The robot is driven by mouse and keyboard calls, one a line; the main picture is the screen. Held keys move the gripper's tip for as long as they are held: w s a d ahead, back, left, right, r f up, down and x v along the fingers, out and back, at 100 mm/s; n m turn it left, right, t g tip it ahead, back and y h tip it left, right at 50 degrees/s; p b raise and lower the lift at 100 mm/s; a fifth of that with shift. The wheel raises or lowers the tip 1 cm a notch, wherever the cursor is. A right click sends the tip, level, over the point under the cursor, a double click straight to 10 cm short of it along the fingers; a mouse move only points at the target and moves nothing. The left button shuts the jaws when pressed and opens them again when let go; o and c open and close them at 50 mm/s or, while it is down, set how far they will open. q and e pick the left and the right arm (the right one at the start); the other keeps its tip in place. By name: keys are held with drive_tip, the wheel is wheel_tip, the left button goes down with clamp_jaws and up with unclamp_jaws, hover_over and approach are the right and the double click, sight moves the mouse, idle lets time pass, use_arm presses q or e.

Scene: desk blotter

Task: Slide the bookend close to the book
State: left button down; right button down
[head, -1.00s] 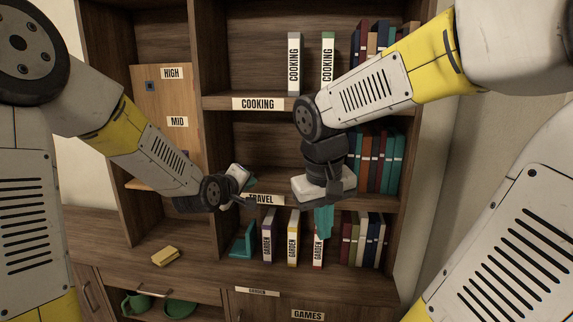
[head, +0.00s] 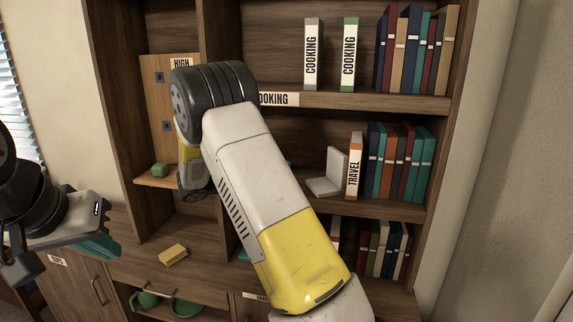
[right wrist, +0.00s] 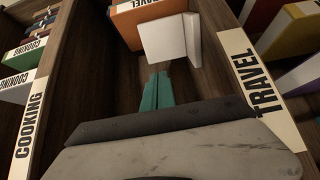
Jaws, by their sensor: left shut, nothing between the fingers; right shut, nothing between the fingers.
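The white L-shaped bookend (head: 326,184) stands on the middle shelf, its upright plate toward the orange-and-white TRAVEL book (head: 354,166) on its right. Any gap between them is too small to tell. In the right wrist view the bookend (right wrist: 164,40) is ahead of my right gripper (right wrist: 157,80), with the orange side of the book (right wrist: 122,22) behind its plate. The teal fingers are shut and empty, apart from the bookend as far as I can tell. In the head view my right arm mostly hides this gripper. My left gripper (head: 106,250) is shut and empty at lower left.
Coloured books (head: 400,160) fill the shelf right of the TRAVEL book. COOKING books (head: 349,55) stand on the shelf above. A yellow block (head: 173,255) lies on the lower counter. A shelf label reading TRAVEL (right wrist: 262,92) is at right in the wrist view.

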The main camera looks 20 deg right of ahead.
approach(335, 163)
drive_tip(key=w+d, duration=0.1)
drive_tip(key=w, duration=0.1)
drive_tip(key=w+d, duration=0.2)
drive_tip(key=shift+w+d, duration=0.2)
drive_tip(key=shift+s+d, duration=0.85)
drive_tip(key=shift+d, duration=0.05)
drive_tip(key=shift+s+d+f, duration=0.1)
drive_tip(key=shift+s+d, duration=0.3)
drive_tip(key=shift+d, duration=0.2)
drive_tip(key=shift+s+d, duration=0.6)
drive_tip(key=shift+d, duration=0.15)
drive_tip(key=shift+w+a, duration=0.1)
